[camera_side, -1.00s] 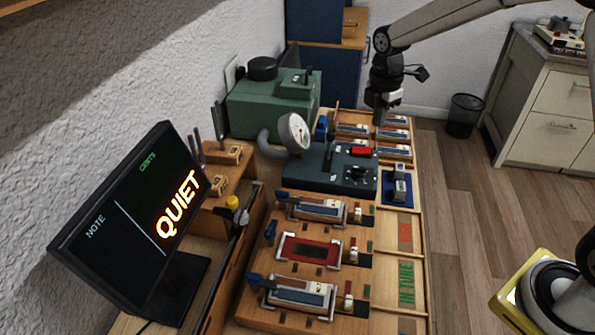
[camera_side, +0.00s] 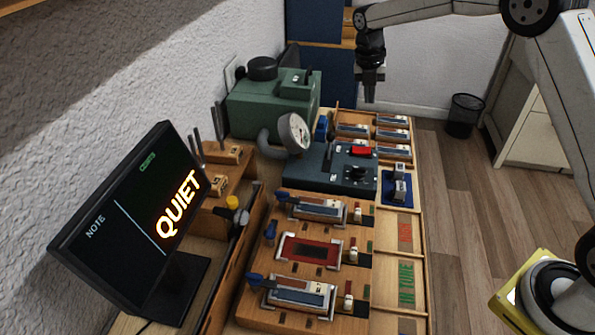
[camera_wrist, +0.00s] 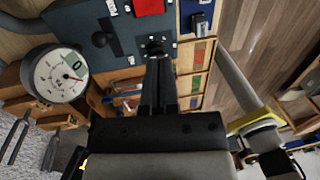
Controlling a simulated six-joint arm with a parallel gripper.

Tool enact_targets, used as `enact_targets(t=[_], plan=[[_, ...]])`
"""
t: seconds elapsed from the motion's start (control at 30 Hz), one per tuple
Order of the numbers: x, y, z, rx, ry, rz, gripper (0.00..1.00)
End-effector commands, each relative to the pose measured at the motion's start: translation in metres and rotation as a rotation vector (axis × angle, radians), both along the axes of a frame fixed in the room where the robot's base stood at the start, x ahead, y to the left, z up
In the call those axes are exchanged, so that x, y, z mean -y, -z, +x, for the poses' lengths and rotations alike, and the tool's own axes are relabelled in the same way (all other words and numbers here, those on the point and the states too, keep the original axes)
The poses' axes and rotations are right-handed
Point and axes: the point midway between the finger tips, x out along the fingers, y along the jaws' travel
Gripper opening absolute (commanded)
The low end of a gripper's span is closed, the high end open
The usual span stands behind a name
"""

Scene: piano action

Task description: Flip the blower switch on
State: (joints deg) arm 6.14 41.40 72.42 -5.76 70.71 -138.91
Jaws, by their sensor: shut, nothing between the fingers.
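A blue control box (camera_side: 318,180) stands on the bench in the side view, with a red switch (camera_side: 361,150) on its top. The switch's tilt is too small to read. The red switch also shows at the top edge of the wrist view (camera_wrist: 149,7), partly cut off. My gripper (camera_side: 370,98) hangs pointing down above the far part of the bench in the side view, apart from the box. It is shut and empty. In the wrist view its fingertips (camera_wrist: 155,48) overlap the black knob in the picture, hiding part of the box's edge.
A round gauge (camera_side: 293,132) and a dark lever (camera_side: 328,160) stand up near the switch. A black knob (camera_side: 356,173) sits in front of it. A green machine (camera_side: 275,105) is behind left. Trays with key parts (camera_side: 320,210) fill the near bench. A monitor (camera_side: 130,225) reads QUIET.

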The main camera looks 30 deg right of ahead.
Motion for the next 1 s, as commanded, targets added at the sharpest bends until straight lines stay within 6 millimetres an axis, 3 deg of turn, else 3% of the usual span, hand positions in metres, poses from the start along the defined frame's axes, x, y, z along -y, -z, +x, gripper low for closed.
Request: enact_targets(t=[0.57,0.77,1.0], plan=[[0.001,0.007,0.000,0.000,-0.002,0.000,0.00],[0.002,0.025,-0.002,-0.002,-0.002,0.000,0.00],[0.005,0.059,-0.006,-0.004,-0.001,0.001,0.00]])
